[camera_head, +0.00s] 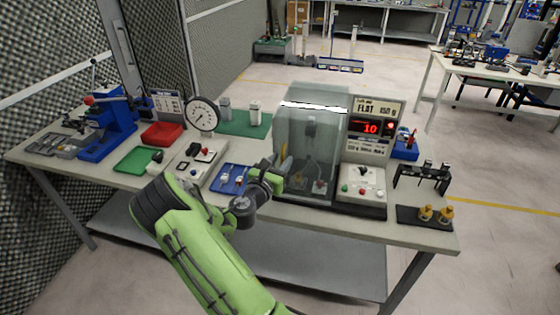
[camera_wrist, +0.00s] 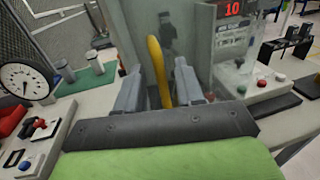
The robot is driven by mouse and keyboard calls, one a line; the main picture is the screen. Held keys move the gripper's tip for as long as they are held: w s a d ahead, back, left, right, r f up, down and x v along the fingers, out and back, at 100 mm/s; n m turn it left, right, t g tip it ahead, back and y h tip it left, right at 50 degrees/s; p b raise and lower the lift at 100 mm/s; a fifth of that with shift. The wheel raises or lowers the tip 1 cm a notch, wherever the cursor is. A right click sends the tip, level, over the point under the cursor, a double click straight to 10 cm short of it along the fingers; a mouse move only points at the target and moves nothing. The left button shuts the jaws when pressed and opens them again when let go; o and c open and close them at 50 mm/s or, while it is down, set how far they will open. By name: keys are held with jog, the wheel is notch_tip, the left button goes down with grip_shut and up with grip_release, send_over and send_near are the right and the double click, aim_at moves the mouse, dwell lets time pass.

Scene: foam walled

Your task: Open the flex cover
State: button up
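The flex cover (camera_head: 304,128) is a see-through grey box-shaped guard over a test machine on the bench. It stands upright and looks closed, with dark machine parts showing through it. In the wrist view, a curved yellow handle (camera_wrist: 157,66) stands in front of the cover's grey panel (camera_wrist: 190,45). My gripper (camera_head: 274,172) is at the cover's lower left front in the head view. In the wrist view, its two grey fingers (camera_wrist: 158,80) are apart, one on each side of the yellow handle, with gaps visible. Whether the handle is joined to the cover is hard to tell.
Right of the cover stands a control unit (camera_head: 368,150) with a red "10" display and buttons. Left are a blue tray (camera_head: 229,181), a switch box (camera_head: 199,165), a dial gauge (camera_head: 202,114) and a green mat (camera_head: 240,122). A black rack (camera_head: 421,178) stands at the right.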

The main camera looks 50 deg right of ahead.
jog(key=shift+d, duration=0.1)
grip_shut()
dwell(0.4)
